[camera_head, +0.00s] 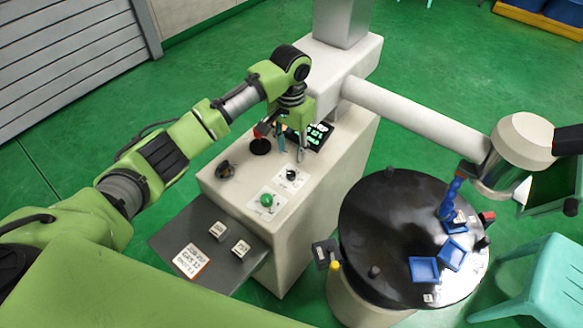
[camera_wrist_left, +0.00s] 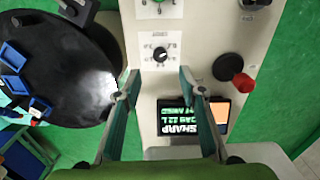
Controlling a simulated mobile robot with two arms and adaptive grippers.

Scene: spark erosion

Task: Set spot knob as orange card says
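A black knob (camera_head: 291,174) with a pointer sits on a white label on the console top; it also shows in the left wrist view (camera_wrist_left: 160,54), with small marks around it. A green knob (camera_head: 266,201) on its own label is nearer the front. I cannot read which label says spot. The orange-edged card (camera_head: 191,262) lies on the grey shelf; a line looks like "GAS 12", the rest is too small. My left gripper (camera_head: 291,150) is open and empty above the console, behind the black knob; its fingertips (camera_wrist_left: 157,77) are apart, pointing towards the knob. My right gripper is not in view.
A joystick with a red ball (camera_wrist_left: 244,83) and a lit display (camera_wrist_left: 190,118) are close to my left gripper. Two small label blocks (camera_head: 218,230) stand on the shelf. A round black table (camera_head: 385,220) with blue trays is to the right.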

